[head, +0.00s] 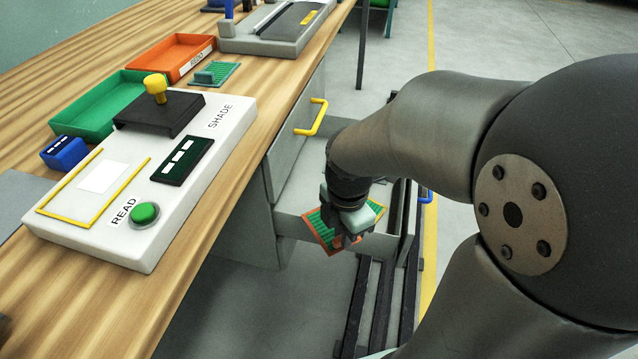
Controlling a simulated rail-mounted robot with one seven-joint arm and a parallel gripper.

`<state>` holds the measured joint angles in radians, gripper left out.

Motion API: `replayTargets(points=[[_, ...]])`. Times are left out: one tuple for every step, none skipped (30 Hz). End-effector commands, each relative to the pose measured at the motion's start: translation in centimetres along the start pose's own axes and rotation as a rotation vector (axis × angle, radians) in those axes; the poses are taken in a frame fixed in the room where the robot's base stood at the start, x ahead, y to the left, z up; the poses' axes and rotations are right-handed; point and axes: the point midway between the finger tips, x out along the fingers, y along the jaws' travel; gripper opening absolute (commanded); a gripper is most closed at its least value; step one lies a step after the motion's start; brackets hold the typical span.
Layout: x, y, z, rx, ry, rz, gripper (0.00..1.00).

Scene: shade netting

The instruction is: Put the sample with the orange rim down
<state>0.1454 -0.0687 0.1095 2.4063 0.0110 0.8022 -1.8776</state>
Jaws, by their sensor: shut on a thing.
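The sample with the orange rim (321,232) is a flat green mesh piece with an orange border. My gripper (347,236) is shut on it, with the jaws covering its middle. The sample is tilted and held off the bench, to the right of its front edge. Behind and below it is an open grey drawer (288,224). I cannot tell whether the sample touches the drawer.
A white reader (190,205) with a green button stands on the wooden bench (45,98). Behind it are a green tray (92,112), an orange tray (160,60) and a teal-rimmed sample (215,73). A yellow-handled drawer (303,140) is shut. Dark rails run along the floor.

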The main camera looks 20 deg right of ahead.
Motion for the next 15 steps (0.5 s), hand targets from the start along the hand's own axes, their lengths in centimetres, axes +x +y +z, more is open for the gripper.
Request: replayTargets(points=[[0.3,1.2,0.3,-0.001,0.001,0.000,0.00],[0.3,1.9,0.6,-0.002,0.001,0.000,0.00],[0.3,3.0,0.9,-0.002,0.000,-0.001,0.00],[0.3,3.7,1.1,-0.002,0.001,-0.002,0.00],[0.3,4.5,1.3,-0.001,0.001,-0.001,0.00],[0.3,5.6,1.6,-0.001,0.001,-0.001,0.00],[0.3,6.4,1.9,0.000,0.001,-0.001,0.00],[0.3,7.2,2.1,0.000,0.001,0.000,0.00],[0.3,8.2,2.4,0.001,0.001,0.000,0.00],[0.3,9.0,2.6,0.000,0.001,0.000,0.00],[0.3,9.7,2.8,0.000,0.001,-0.001,0.00],[0.3,10.7,3.1,-0.001,0.000,0.000,0.00],[0.3,11.3,3.3,-0.001,0.000,-0.001,0.00],[0.3,12.0,3.5,-0.001,0.000,-0.001,0.00],[0.3,12.8,3.7,-0.001,0.000,0.000,0.00]])
